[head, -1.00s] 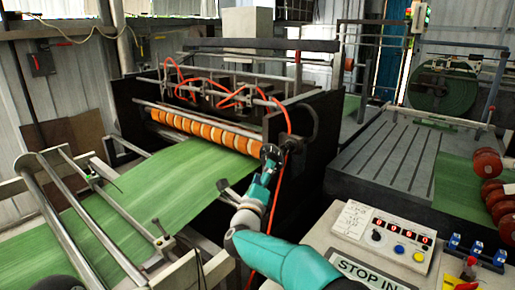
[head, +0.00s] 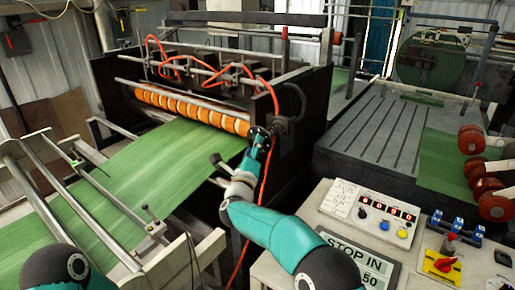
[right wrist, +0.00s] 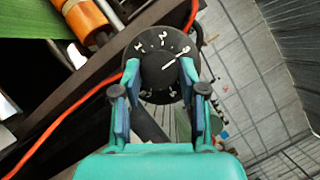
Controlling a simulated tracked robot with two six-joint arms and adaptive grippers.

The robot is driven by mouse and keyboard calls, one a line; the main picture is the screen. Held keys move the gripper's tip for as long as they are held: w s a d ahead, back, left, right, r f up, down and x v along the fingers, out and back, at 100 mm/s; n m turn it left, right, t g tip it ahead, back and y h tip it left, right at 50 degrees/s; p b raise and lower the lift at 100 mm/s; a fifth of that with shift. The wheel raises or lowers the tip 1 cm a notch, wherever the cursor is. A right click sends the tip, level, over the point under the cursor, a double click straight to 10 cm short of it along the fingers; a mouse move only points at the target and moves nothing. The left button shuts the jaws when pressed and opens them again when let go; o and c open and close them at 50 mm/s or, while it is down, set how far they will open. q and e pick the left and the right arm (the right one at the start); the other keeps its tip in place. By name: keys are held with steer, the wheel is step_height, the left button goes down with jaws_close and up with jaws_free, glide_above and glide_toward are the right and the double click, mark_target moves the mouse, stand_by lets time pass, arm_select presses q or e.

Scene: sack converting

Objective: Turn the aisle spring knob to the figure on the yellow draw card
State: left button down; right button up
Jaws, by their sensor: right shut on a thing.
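The spring knob (right wrist: 158,72) is a round black dial with white figures around its rim and a white pointer line. The pointer slants to the upper right, towards a figure that is hard to read. My right gripper (right wrist: 160,85) has its fingers on both sides of the knob's middle and is shut on it. In the head view the right gripper (head: 257,142) reaches the knob at the near right end of the roller machine. No yellow draw card can be made out. A link of my left arm shows at the bottom left, but its gripper is out of view.
A control console (head: 300,228) with a digit display, buttons and a white written card (head: 341,198) stands at lower right. A yellow plate with a red switch (head: 440,266) is on it. An orange-red hose (head: 266,185) hangs beside my right arm. Green sheet (head: 150,170) runs left.

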steer(key=shift+d+f, duration=0.1)
steer(key=shift+d, duration=0.35)
steer(key=shift+c, duration=0.5)
steer(key=shift+a, duration=0.35)
steer(key=shift+n, duration=0.4)
steer(key=shift+a+r+n+g+y+p, duration=0.1)
steer(key=shift+n+g+y+p, duration=0.15)
steer(key=shift+n+g, duration=0.85)
steer(key=shift+a+r+n+g+y+p, duration=0.1)
steer(key=shift+r+n+g+y+p, duration=0.15)
steer(key=shift+n, duration=1.5)
steer(key=shift+n+g+y+p, duration=0.25)
steer(key=shift+n+g, duration=0.5)
steer(key=shift+n, duration=0.7)
steer(key=shift+s, duration=0.1)
steer(key=shift+f, duration=0.1)
